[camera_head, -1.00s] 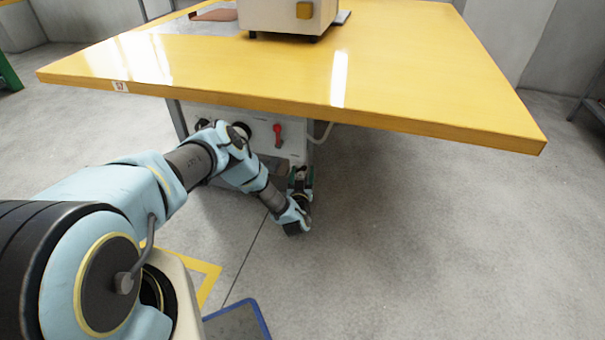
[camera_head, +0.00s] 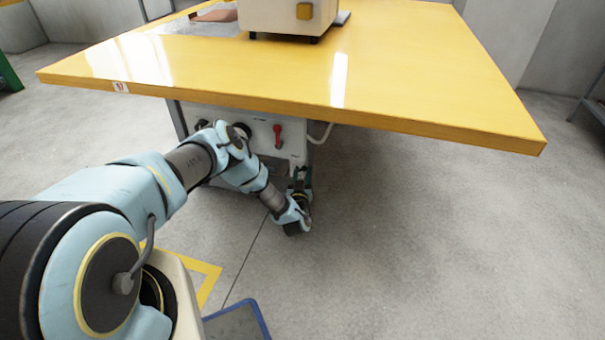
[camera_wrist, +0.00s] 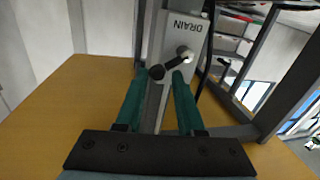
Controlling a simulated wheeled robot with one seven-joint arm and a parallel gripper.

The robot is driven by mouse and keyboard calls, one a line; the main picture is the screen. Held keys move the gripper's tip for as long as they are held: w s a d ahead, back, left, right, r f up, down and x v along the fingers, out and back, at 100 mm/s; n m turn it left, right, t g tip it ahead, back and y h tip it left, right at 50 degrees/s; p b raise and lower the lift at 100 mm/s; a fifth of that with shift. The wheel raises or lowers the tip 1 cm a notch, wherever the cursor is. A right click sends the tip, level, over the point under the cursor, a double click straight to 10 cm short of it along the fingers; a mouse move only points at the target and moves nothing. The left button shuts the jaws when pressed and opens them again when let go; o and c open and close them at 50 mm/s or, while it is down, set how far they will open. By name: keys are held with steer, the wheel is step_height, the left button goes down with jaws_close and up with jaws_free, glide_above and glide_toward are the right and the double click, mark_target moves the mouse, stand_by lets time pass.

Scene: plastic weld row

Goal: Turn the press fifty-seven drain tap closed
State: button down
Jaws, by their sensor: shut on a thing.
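The drain tap has a short dark lever with a round knob (camera_wrist: 157,72) and a bright metal pivot. It sits on a pale plate (camera_wrist: 189,38) marked DRAIN, which appears upside down in the wrist view. My gripper (camera_wrist: 161,76) has its two green fingers on either side of the knob end and is shut on the lever. In the head view my gripper (camera_head: 300,178) is low beside the right end of the grey panel under the table. The tap itself is too small and hidden there to make out.
The yellow table (camera_head: 430,85) overhangs my arm. A grey panel with a red-handled switch (camera_head: 277,135) and a hanging pale cable (camera_head: 321,133) is under it. A pale machine (camera_head: 275,15) stands on top. The floor to the right is clear.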

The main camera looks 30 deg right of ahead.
steer(key=shift+f, duration=0.1)
steer(key=n, duration=0.2)
steer(key=w+a+n+g, duration=0.1)
steer(key=n, duration=0.1)
steer(key=a+r+n, duration=0.1)
steer(key=n, duration=0.2)
steer(key=shift+w+r+g, duration=0.1)
steer(key=shift+w+g, duration=0.1)
steer(key=shift+g, duration=0.2)
steer(key=shift+w+a+n+b, duration=0.15)
steer(key=shift+n+b, duration=0.1)
steer(key=shift+n, duration=0.35)
steer(key=shift+w+a+n+b, duration=0.1)
steer(key=shift+n+b, duration=0.1)
steer(key=shift+n, duration=0.4)
steer(key=shift+g, duration=0.3)
steer(key=c, duration=0.9)
jaws_free()
steer(key=o, duration=0.4)
steer(key=shift+w+r, duration=0.15)
